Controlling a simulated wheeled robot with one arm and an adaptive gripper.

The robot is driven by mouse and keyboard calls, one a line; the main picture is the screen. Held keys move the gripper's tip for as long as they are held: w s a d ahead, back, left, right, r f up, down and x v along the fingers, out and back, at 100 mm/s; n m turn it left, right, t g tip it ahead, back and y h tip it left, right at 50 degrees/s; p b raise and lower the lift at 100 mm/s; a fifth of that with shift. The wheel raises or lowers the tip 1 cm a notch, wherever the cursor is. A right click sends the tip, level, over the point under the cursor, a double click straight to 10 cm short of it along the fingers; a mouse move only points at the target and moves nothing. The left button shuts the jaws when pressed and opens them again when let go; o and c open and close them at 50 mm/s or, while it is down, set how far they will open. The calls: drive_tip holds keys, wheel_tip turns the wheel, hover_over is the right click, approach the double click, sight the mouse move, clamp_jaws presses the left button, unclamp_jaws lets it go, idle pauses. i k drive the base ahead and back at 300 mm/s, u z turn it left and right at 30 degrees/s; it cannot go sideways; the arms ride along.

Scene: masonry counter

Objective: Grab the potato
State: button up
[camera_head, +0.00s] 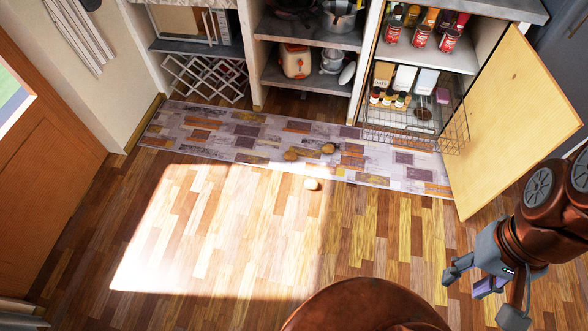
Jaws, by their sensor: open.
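My gripper (482,297) is at the lower right, open and empty, well apart from all three.
The patterned rug (215,136) runs along open shelves (310,40). A wooden cabinet door (515,120) stands open at the right, beside a pulled-out wire basket (420,130) with jars and boxes. A wooden door (45,160) is at the left. The wood floor (220,240) between is clear.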

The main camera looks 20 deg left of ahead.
sight(311, 185)
drive_tip(key=u, duration=0.95)
drive_tip(key=i, duration=0.85)
drive_tip(key=u, duration=0.85)
